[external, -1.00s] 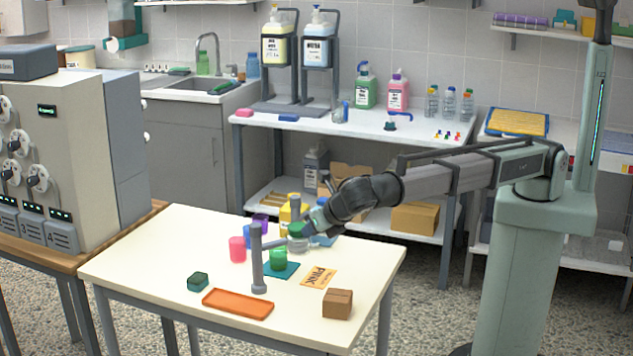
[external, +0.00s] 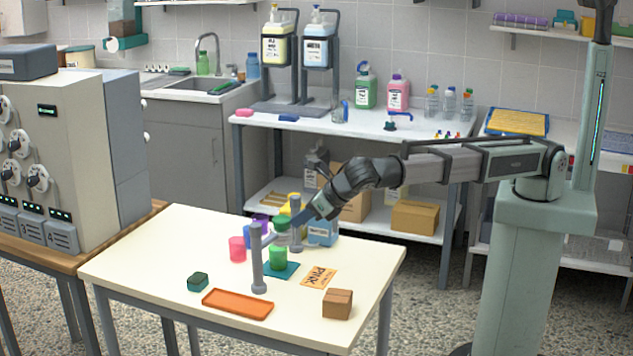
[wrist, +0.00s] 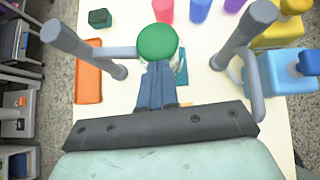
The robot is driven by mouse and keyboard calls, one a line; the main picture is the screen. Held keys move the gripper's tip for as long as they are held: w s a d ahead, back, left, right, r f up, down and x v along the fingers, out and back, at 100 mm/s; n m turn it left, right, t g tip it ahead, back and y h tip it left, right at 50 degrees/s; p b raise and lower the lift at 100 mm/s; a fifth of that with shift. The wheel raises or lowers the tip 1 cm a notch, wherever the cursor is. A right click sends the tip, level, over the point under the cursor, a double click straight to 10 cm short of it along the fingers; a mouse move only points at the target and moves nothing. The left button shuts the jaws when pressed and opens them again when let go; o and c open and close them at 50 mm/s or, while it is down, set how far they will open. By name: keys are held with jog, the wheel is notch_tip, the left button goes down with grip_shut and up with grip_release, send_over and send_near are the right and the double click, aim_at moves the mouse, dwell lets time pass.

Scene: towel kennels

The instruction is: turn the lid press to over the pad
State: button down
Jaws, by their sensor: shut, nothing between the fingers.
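The lid press has a grey front post (external: 257,262) with a side arm reaching to a round green head (external: 282,226). In the wrist view the green head (wrist: 158,42) is at the end of that arm (wrist: 115,53). The teal pad (external: 292,268) lies on the table and carries a bright green cup (external: 278,257); the head appears above and slightly behind it. In the wrist view the pad (wrist: 183,74) is mostly hidden by the head and fingers. My gripper (wrist: 156,68) is shut, its blue fingertips beside the head's near edge; contact is unclear.
A second grey post (external: 296,235) stands behind, its arm bent away from the pad. Pink (external: 237,249), blue and purple cups stand left; a blue bottle (external: 322,232) and yellow bottle stand behind. An orange tray (external: 238,303), a dark green block (external: 198,281) and a brown box (external: 337,303) sit in front.

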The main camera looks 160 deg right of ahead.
jog(key=shift+s+d, duration=0.35)
jog(key=shift+d, duration=0.35)
jog(key=s+a+r, duration=0.1)
jog(key=a+r, duration=0.5)
jog(key=a, duration=0.5)
jog(key=shift+s+a, duration=0.15)
jog(key=shift+s, duration=0.25)
